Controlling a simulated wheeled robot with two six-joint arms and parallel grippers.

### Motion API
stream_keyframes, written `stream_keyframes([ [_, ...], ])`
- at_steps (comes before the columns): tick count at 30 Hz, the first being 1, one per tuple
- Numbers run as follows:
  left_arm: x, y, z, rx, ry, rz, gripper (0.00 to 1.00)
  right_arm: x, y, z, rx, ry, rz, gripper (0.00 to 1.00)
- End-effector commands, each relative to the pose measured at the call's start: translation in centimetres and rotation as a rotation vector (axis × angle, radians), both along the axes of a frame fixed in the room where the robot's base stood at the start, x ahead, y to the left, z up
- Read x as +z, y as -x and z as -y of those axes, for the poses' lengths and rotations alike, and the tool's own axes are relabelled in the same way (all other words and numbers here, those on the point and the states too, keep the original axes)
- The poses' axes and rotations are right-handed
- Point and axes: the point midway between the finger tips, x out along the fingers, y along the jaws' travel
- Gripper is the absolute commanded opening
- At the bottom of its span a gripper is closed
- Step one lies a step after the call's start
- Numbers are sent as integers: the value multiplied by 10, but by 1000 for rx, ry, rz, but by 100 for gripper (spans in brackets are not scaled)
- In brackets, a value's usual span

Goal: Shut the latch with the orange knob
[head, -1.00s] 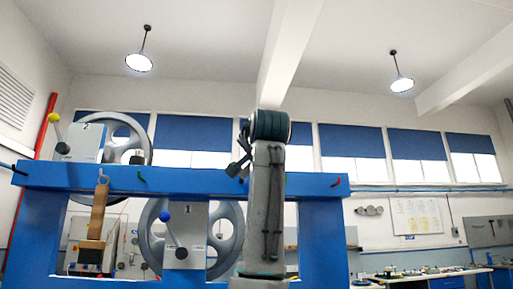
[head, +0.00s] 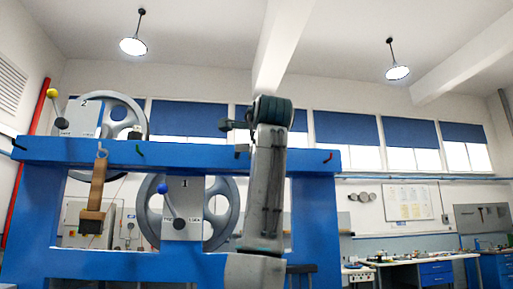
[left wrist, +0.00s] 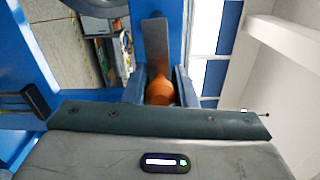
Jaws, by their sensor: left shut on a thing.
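The orange knob (left wrist: 160,92) is in the left wrist view, between the two blue-grey fingers of my left gripper (left wrist: 160,86), which is shut on it. A grey lever (left wrist: 156,45) runs from the knob away from the gripper. In the head view my left arm (head: 265,185) stands upright in front of the blue frame (head: 200,153). The orange knob cannot be made out there, and the rest of its latch is hidden. My right gripper is not in view.
Pulley wheels with plates 1 (head: 186,200) and 2 (head: 83,118) sit on the frame. Levers with a blue knob (head: 162,188) and a yellow knob (head: 51,93) stand at them. A wooden piece (head: 97,185) hangs at left. Workbenches (head: 425,268) stand at right.

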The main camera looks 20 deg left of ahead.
Motion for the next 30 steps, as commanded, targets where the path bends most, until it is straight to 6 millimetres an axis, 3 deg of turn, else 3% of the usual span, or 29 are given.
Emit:
stream_keyframes([
  [21, -2, 0, -1, 2, -64, -41, 0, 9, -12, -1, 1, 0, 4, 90],
  [22, -2, 0, -1, 2, -64, -41, 28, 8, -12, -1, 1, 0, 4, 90],
  [24, -3, 0, -1, 2, -64, -41, 42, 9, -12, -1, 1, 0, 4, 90],
  [25, -3, 0, -1, 2, -64, -41, 46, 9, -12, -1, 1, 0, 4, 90],
  [30, -3, 0, -1, 1, -63, -41, 46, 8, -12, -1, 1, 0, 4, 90],
])
